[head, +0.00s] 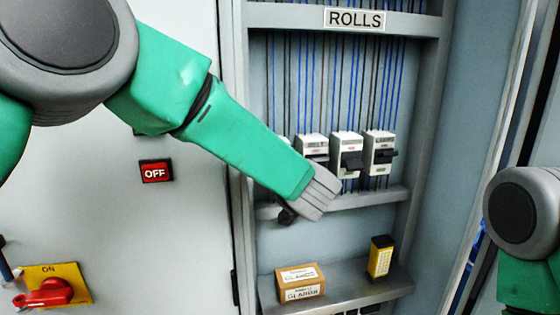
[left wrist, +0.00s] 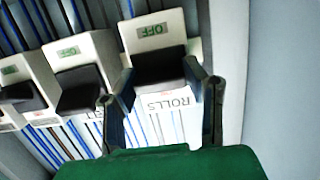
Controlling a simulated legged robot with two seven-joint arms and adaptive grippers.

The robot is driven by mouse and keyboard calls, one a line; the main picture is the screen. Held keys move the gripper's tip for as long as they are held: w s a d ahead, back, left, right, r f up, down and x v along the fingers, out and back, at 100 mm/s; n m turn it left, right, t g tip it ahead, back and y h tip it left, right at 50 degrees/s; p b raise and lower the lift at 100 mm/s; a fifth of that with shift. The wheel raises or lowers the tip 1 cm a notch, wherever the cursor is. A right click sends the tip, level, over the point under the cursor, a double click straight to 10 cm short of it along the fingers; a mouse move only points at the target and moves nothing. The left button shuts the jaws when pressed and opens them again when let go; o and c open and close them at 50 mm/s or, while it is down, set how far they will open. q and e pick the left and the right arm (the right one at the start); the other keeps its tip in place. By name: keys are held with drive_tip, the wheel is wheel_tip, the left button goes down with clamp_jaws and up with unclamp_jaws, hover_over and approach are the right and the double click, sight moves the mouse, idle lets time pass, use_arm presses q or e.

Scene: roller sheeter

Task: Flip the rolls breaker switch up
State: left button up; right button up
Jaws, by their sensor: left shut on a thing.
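In the left wrist view the rolls breaker is a white block with a ROLLS label (left wrist: 170,103) and an OFF marking. Its black switch (left wrist: 158,66) lies between the two fingers of my left gripper (left wrist: 160,88), which is shut on it. In the head view my left gripper (head: 287,214) is at the left end of the breaker row, and its hand and forearm hide most of the rolls breaker. My right gripper is out of view; only part of that arm shows at the right edge.
Several other white breakers (head: 347,143) with black switches stand to the right in the head view. The ROLLS sign (head: 354,19) is above. A cardboard box (head: 300,283) and a yellow-black box (head: 380,257) sit on the lower shelf. A red-handled switch (head: 45,293) is on the left door.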

use_arm(q)
drive_tip(key=shift+r, duration=0.1)
idle(0.3)
drive_tip(key=o, duration=1.1)
drive_tip(key=shift+o, duration=0.2)
drive_tip(key=shift+d, duration=0.15)
drive_tip(key=v, duration=1.1)
drive_tip(key=shift+s+d, duration=0.25)
drive_tip(key=shift+s, duration=0.1)
